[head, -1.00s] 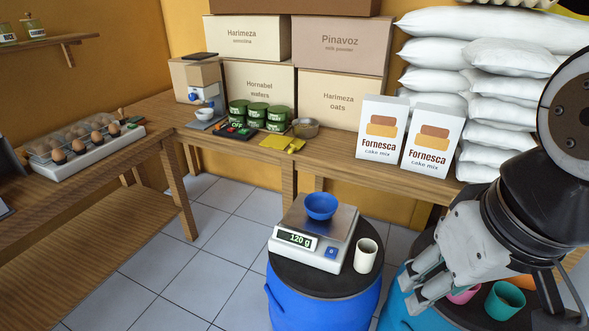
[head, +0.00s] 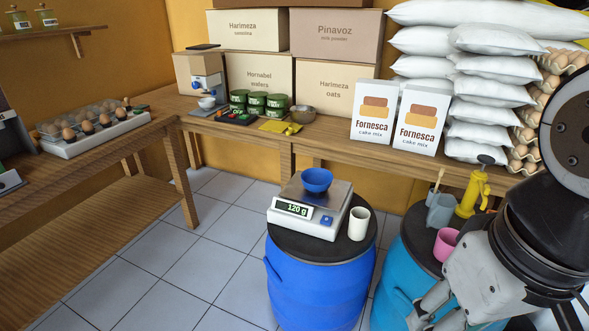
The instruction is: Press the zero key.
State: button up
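The scale (head: 283,228) stands on the black lid of a dark blue barrel. Its display (head: 293,209) reads "120 g". A small blue key (head: 326,221), probably the zero key, sits right of the display; its marking is too small to read. A blue bowl (head: 317,180) rests on the scale's steel plate. My gripper (head: 425,318) is at the bottom right, in front of the lighter blue barrel, right of the scale and apart from it. Its fingertips reach the bottom edge of the picture, and the gap between them is unclear. I see nothing held.
A cream cup (head: 359,223) stands on the barrel lid (head: 330,247), close to the scale's right side. A pink cup (head: 446,243), a grey container (head: 440,211) and a yellow pump (head: 471,195) stand on the lighter blue barrel (head: 396,277). Floor left of the barrels is clear.

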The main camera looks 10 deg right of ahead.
jog(key=shift+s, duration=0.25)
